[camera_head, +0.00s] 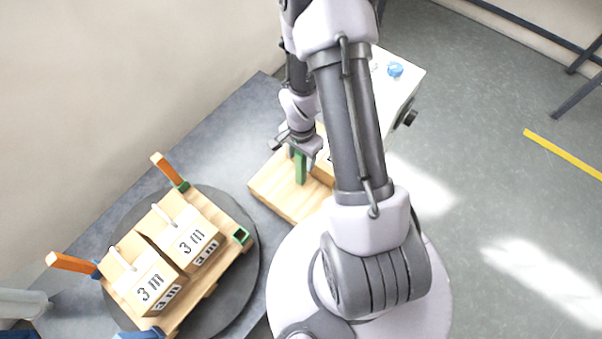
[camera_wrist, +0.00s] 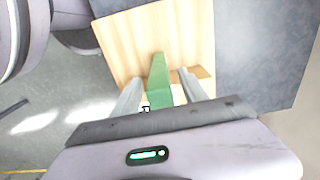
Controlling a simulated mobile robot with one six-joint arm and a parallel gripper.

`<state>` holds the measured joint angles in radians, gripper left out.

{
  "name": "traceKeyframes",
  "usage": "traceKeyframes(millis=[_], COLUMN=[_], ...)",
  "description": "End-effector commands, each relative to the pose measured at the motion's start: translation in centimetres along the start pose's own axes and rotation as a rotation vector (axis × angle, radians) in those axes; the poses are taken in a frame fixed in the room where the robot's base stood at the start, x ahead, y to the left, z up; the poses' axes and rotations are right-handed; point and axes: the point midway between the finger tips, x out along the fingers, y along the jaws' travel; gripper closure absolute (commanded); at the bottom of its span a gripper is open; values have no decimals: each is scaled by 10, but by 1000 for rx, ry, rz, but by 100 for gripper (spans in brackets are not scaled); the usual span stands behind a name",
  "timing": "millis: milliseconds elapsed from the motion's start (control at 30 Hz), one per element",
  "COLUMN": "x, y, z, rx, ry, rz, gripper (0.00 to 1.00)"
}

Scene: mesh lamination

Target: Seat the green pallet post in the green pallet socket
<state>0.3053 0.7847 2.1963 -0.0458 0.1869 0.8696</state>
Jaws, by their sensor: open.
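The green pallet post (camera_head: 300,168) stands upright on a light wooden board (camera_head: 270,186). My gripper (camera_head: 304,150) is over its upper end from above. In the wrist view the green post (camera_wrist: 158,78) lies between the two open fingers (camera_wrist: 159,90); I cannot tell whether either finger touches it. The green pallet socket (camera_head: 241,236) at the right corner of the pallet (camera_head: 222,208) is open and empty. Another green socket (camera_head: 182,186) at the pallet's far corner holds an orange-topped post (camera_head: 165,168).
Two boxes marked "3 m" (camera_head: 150,285) sit on the pallet, on a dark round turntable (camera_head: 250,275). An orange post (camera_head: 72,263) leans outward at a blue socket (camera_head: 97,270). Another box is partly hidden behind my arm. A white cabinet (camera_head: 402,85) stands behind.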

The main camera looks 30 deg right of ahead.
Motion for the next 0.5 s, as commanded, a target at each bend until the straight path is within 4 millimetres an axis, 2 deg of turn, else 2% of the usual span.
traceKeyframes(millis=[167, 400, 433, 500], x=[0, -1, -1, -1], y=[0, 0, 0, 0], z=[0, 0, 0, 0], rx=[0, 0, 0, 0], ry=[1, 1, 1, 1], rz=[-1, -1, -1, -1], gripper=[49, 96, 100, 100])
